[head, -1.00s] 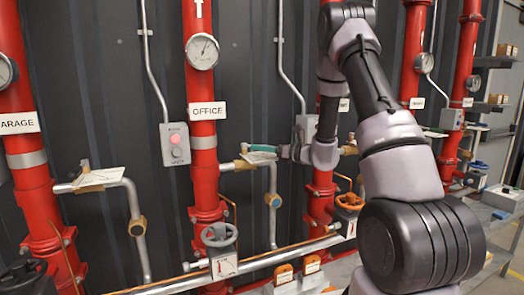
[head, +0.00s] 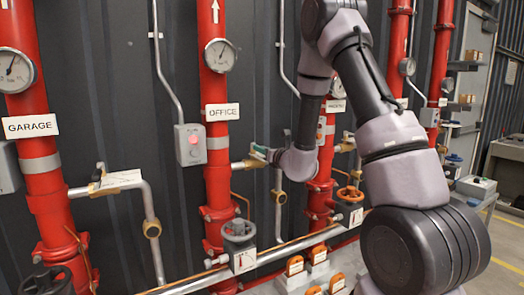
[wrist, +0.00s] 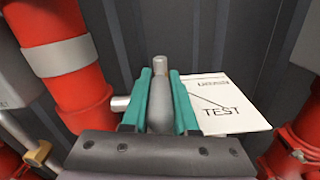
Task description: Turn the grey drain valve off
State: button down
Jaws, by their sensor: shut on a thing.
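A grey lever-like handle (wrist: 158,100) stands between the two teal fingers of my gripper (wrist: 160,108) in the wrist view. The fingers are shut on it, and its rounded tip sticks out beyond them. A short metal pipe end (wrist: 120,103) shows left of the fingers, and a white TEST plate (wrist: 225,103) lies right of them. In the head view my gripper (head: 259,152) is at the brass fitting on the side pipe of the OFFICE riser. My wrist hides most of this valve there. The handle's exact angle to its pipe is hard to tell.
The red OFFICE riser (head: 217,145) stands close left of my gripper. A dark grey handwheel (head: 238,230) is below it. The GARAGE riser (head: 40,165) and its side valve are further left. Orange handles (head: 296,265) stand at the bottom. Open floor shows at far right.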

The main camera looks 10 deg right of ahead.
jog(key=shift+a+h, duration=0.1)
jog(key=shift+h, duration=0.2)
jog(key=c, duration=0.7)
grip_release()
